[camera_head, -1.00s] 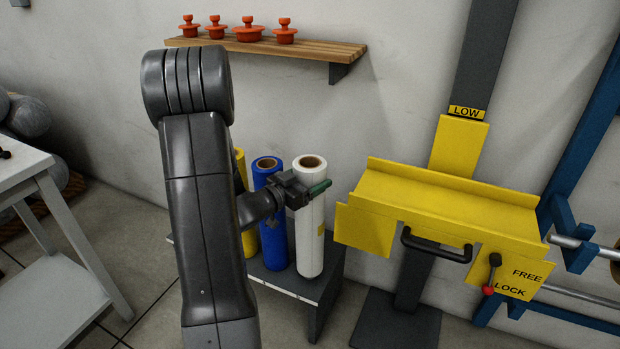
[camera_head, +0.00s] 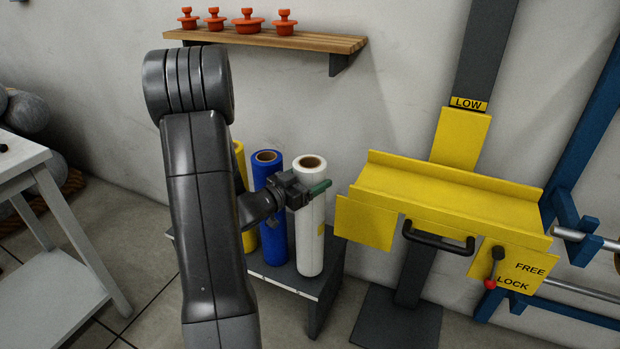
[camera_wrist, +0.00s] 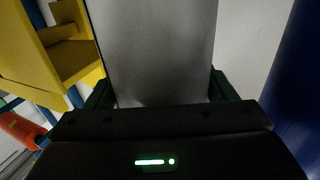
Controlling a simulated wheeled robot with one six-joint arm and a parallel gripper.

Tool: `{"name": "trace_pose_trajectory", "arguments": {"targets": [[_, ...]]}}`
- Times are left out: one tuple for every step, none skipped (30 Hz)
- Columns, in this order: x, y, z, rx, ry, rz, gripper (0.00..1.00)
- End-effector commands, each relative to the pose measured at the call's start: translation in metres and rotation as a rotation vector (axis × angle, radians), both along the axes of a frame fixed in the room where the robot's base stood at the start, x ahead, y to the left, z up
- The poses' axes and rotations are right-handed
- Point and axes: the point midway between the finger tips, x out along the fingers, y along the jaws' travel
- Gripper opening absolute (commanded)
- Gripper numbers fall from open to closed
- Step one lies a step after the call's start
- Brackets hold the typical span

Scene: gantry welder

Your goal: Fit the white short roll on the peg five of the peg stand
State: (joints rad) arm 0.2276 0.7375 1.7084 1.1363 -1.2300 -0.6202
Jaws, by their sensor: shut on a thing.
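The white roll (camera_head: 311,246) stands upright at the right end of a low dark stand (camera_head: 325,287). Its brown core opening faces up, and a small yellow patch shows on its side. My gripper (camera_head: 308,190) is shut around its upper part. In the wrist view the roll (camera_wrist: 152,50) fills the space between my fingers (camera_wrist: 160,98) and looks grey in shade. Its foot is at the stand's top; I cannot tell whether it touches. No pegs or peg numbers are visible.
A blue roll (camera_head: 273,240) stands close left of the white one, with a yellow roll (camera_head: 240,165) beyond it, partly behind my arm. A yellow machine with a black handle (camera_head: 437,243) stands to the right. A wooden shelf (camera_head: 300,39) with red-orange knobbed pieces hangs above.

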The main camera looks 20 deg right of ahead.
Motion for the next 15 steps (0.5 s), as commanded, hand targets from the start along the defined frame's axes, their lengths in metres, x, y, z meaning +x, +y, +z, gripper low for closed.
{"name": "trace_pose_trajectory", "arguments": {"targets": [[0.001,0.0,0.001,-0.006,-0.005,0.0,0.07],[0.001,0.0,0.001,-0.006,-0.005,0.0,0.07],[0.001,0.0,0.0,-0.006,-0.005,0.0,0.07],[0.001,0.0,-0.001,-0.006,-0.005,0.0,0.07],[0.001,0.0,-0.002,-0.006,-0.005,0.0,0.07],[0.001,0.0,-0.003,-0.006,-0.005,0.0,0.07],[0.001,0.0,-0.003,-0.006,-0.005,0.0,0.07],[0.001,0.0,-0.004,-0.006,-0.005,0.0,0.07],[0.001,0.0,-0.005,-0.006,-0.005,0.0,0.07],[0.001,0.0,-0.006,-0.006,-0.005,0.0,0.07],[0.001,0.0,-0.006,-0.006,-0.005,0.0,0.07],[0.001,0.0,-0.007,-0.006,-0.005,0.0,0.07],[0.001,0.0,-0.008,-0.006,-0.005,0.0,0.07],[0.001,0.0,-0.009,-0.006,-0.005,0.0,0.07],[0.001,0.0,-0.01,-0.006,-0.005,0.0,0.07]]}}
